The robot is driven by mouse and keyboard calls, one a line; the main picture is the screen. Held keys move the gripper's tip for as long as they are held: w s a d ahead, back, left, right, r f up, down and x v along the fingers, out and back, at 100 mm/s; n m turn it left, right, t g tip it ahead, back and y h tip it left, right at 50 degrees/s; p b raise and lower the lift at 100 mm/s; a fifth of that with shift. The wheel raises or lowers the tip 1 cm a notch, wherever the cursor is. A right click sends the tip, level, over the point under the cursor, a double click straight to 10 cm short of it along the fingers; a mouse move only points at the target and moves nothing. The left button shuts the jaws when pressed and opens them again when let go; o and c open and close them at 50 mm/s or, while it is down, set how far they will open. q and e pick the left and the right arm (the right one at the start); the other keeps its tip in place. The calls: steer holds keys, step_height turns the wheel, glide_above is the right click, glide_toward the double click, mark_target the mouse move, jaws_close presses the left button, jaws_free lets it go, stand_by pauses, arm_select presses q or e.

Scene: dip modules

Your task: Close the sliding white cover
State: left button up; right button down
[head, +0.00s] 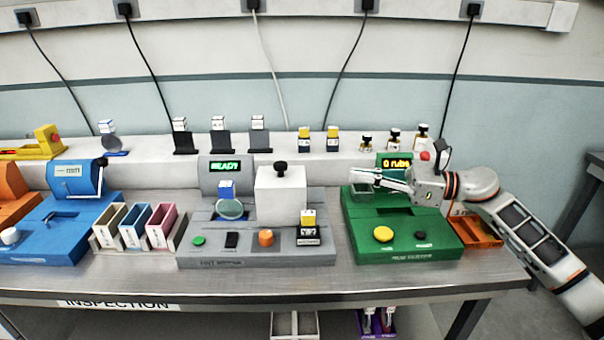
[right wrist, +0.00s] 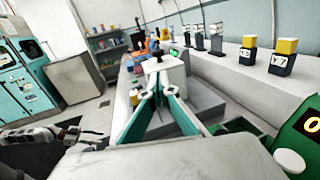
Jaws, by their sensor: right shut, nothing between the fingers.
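The white cover (head: 281,195) is a box-like block with a black knob on top. It sits on the grey station (head: 215,245), just right of a blue-and-white module (head: 227,189) and a round lens (head: 230,209), which are uncovered. My right gripper (head: 353,178) is over the back of the green station, to the right of the cover and apart from it. Its fingers are shut and empty. In the right wrist view, the cover (right wrist: 169,73) and its knob stand beyond the fingertips (right wrist: 161,90). My left gripper does not show in the head view.
A yellow-and-black module (head: 308,226) stands at the cover's front right. The green station (head: 400,230) is under my right gripper. Coloured bins (head: 160,228) and a blue station (head: 60,235) are to the left. Several modules line the back ledge (head: 340,172).

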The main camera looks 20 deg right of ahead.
mark_target(301, 178)
steer(key=p+x, duration=0.1)
steer(key=x, duration=0.3)
steer(key=p+x, duration=0.1)
steer(key=x, duration=0.3)
steer(key=p+x, duration=0.1)
steer(key=x, duration=0.3)
steer(key=shift+a+r+p, duration=0.3)
steer(key=shift+a+r, duration=0.05)
steer(key=shift+a, duration=0.05)
steer(key=shift+w+a+f, duration=0.15)
steer(key=shift+w+a, duration=0.15)
steer(key=shift+a, duration=0.15)
steer(key=w+a, duration=0.3)
steer(key=a, duration=1)
steer(key=shift+w+a, duration=0.3)
steer(key=shift+w, duration=0.1)
steer(key=shift+b, duration=0.3)
